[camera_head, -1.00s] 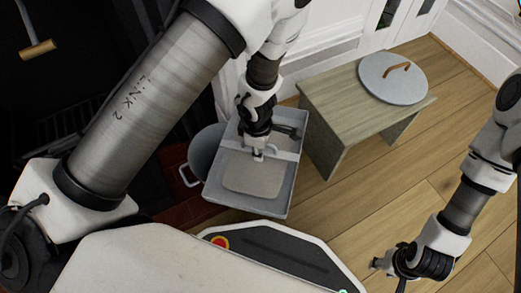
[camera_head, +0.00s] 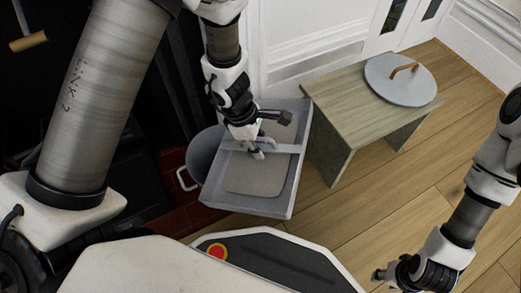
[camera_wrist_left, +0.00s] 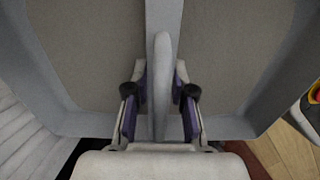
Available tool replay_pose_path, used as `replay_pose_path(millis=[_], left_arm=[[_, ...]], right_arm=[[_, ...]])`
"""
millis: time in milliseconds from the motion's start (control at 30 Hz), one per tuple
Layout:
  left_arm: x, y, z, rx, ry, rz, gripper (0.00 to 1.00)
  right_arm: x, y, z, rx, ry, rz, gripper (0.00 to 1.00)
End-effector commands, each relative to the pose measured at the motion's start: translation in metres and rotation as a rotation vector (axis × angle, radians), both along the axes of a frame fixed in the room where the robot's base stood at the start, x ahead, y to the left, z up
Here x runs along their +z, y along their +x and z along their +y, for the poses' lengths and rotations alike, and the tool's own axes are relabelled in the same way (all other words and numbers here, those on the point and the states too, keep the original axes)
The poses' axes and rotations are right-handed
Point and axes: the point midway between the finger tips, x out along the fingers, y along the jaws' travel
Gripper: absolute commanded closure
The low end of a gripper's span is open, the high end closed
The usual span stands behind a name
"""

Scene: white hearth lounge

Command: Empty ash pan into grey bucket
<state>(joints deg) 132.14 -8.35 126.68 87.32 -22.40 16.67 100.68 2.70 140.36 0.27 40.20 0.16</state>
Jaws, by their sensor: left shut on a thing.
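The ash pan (camera_head: 288,196) is a grey rectangular tray with a layer of grey-brown ash (camera_head: 256,178) in it and a bar handle across its middle. My left gripper (camera_head: 257,154) is shut on this handle; in the left wrist view its fingers (camera_wrist_left: 160,100) stand on both sides of the bar. The pan looks about level. The grey bucket (camera_head: 203,152) stands at the pan's left, partly hidden behind it; its inside is mostly hidden. My right gripper (camera_head: 382,274) hangs low at the right, away from the pan; its jaw state is unclear.
A wooden stool (camera_head: 340,108) stands close to the pan's right, with a round grey lid (camera_head: 400,85) on top. A dark fireplace and red brick hearth (camera_head: 178,205) lie at the left. The wooden floor (camera_head: 440,160) at the right is clear.

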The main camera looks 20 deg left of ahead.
Motion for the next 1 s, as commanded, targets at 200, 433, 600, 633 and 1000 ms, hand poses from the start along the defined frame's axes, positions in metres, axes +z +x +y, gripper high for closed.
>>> replay_pose_path(millis=[200, 433, 600, 633, 1000], left_arm=[[0.01, 0.0, 0.004, 0.002, -0.104, -0.011, 1.0], [0.019, -0.001, 0.01, 0.002, -0.215, -0.024, 1.0], [0.027, -0.002, 0.015, 0.001, -0.297, -0.034, 1.0], [0.028, -0.002, 0.016, 0.002, -0.312, -0.035, 1.0], [0.037, -0.003, 0.03, 0.003, -0.491, -0.057, 1.0]], right_arm=[[-0.004, 0.0, 0.0, -0.001, 0.0, -0.001, 0.6], [-0.002, 0.0, 0.0, -0.001, 0.0, -0.001, 0.6], [0.002, 0.0, 0.0, 0.0, 0.0, 0.0, 0.6], [0.003, 0.0, 0.0, 0.0, 0.0, 0.0, 0.6], [0.016, -0.001, 0.0, 0.003, 0.0, 0.002, 0.6]])
